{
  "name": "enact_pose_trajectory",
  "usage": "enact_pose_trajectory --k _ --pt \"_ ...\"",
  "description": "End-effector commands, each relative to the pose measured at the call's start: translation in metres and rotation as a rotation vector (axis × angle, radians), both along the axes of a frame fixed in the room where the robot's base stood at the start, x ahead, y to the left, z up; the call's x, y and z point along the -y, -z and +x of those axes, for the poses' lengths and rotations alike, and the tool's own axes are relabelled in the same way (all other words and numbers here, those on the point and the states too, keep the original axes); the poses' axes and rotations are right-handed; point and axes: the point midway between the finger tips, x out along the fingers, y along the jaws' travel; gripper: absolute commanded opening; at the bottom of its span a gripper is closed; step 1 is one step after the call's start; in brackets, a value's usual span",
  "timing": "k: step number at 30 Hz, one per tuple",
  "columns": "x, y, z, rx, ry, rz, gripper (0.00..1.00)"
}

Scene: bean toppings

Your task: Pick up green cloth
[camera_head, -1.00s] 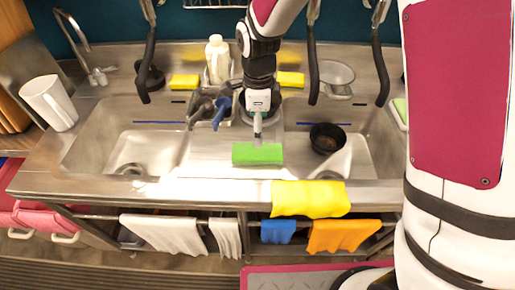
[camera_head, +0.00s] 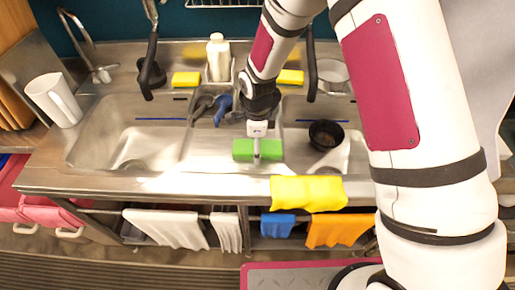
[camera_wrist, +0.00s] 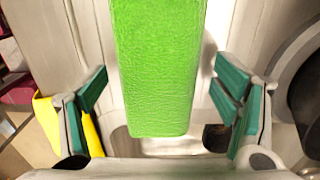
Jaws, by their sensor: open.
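The green cloth (camera_head: 242,150) is a bright green block-like piece on the middle divider between the sink basins. My gripper (camera_head: 257,156) is in front of its middle in the head view and covers a narrow strip of it. In the wrist view, the green cloth (camera_wrist: 157,65) runs from the top edge down between the two fingers of my gripper (camera_wrist: 160,88). The teal-padded fingers are wide open, with a gap on each side of the cloth. They do not touch it.
A yellow cloth (camera_head: 307,193) hangs over the counter's front edge, above blue, orange and white cloths on a rail. A black bowl (camera_head: 326,134) stands in the right basin. A white bottle (camera_head: 218,58) and yellow sponges (camera_head: 186,79) are at the back. The left basin looks mostly clear.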

Motion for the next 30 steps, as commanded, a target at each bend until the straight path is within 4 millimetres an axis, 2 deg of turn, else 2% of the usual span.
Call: enact_pose_trajectory --k 6,8,13,16,17,25,30 --pt "0.0 0.001 0.0 0.0 0.0 0.0 0.82" --pt "0.0 0.001 0.0 0.0 0.0 0.0 0.7" --pt "0.0 0.001 0.0 0.0 0.0 0.0 0.32" --pt "0.0 0.0 0.0 0.0 0.0 0.0 0.3" --pt "0.0 0.001 0.0 0.0 0.0 0.0 0.26" --pt "0.0 -0.002 0.0 0.0 0.0 0.0 0.25" --pt "0.0 -0.011 0.001 0.001 0.001 0.0 0.25"
